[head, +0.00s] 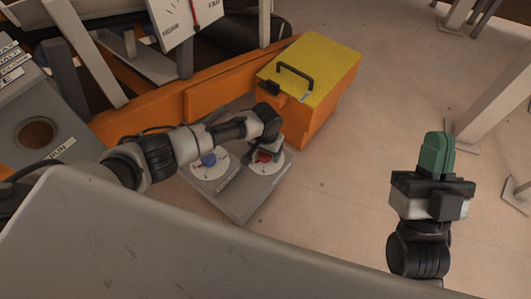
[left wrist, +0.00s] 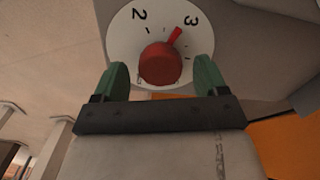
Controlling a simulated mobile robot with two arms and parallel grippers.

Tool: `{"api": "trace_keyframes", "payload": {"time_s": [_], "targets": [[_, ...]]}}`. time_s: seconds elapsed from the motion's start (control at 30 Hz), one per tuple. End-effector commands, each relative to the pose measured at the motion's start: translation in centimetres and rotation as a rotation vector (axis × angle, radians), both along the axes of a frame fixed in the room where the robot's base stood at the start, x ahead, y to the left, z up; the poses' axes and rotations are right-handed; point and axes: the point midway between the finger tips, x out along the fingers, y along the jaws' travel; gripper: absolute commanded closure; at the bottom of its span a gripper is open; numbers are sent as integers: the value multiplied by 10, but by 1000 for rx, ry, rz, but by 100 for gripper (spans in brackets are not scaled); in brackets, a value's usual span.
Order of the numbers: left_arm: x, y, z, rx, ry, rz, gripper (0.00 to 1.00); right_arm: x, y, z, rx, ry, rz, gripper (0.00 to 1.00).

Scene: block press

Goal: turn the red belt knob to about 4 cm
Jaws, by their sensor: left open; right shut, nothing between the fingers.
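The red belt knob (left wrist: 160,64) sits on a white round dial (left wrist: 128,40) with the figures 2 and 3 in sight. Its pointer stands between them, closer to the 3. Other figures are out of view. My left gripper (left wrist: 166,80) is open, with one green finger on each side of the knob. Contact cannot be told. In the head view my left gripper (head: 272,148) is over the dial and partly covers the red knob (head: 263,157). My right gripper (head: 436,155) is shut and empty, off to the right above the floor.
An orange box with a yellow lid (head: 325,65) and black handle stands behind. A scale with a red needle (head: 193,14) is at the top.

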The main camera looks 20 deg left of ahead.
Motion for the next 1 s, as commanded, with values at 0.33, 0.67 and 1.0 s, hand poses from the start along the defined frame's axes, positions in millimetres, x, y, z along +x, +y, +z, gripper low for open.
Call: {"api": "trace_keyframes", "payload": {"time_s": [0.33, 0.67, 1.0], "targets": [[0, 0, -5, 0, 0, 0, 27, -7, -1, 6, 22, -70, 4, 100], [0, 0, -5, 0, 0, 0, 61, -7, -1, 6, 21, -68, 4, 100], [0, 0, -5, 0, 0, -20, 76, -5, 0, 5, 14, -48, 3, 100]]}}
